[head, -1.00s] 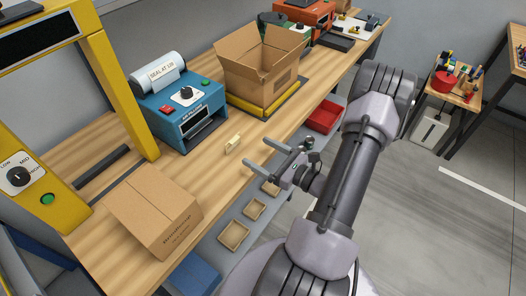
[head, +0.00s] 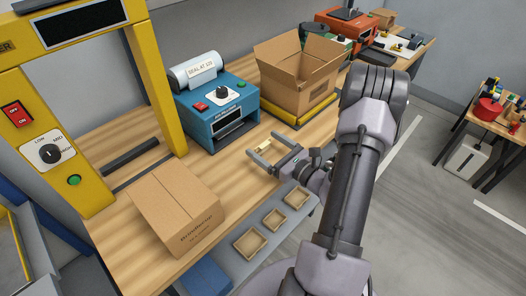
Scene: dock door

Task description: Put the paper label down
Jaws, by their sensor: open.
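A white paper with printed words (head: 202,70) lies over the pale roll on top of the blue machine. My gripper (head: 250,148) is open over the bench's front edge. Nothing is visibly gripped, and I cannot tell whether a finger touches the piece.
The blue machine (head: 218,118) stands behind the gripper. An open cardboard box (head: 310,85) is at its right, and a closed carton (head: 174,205) lies front left. A yellow frame (head: 158,85) stands at left. Small trays (head: 250,243) sit below the bench edge. Bare wood lies between carton and machine.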

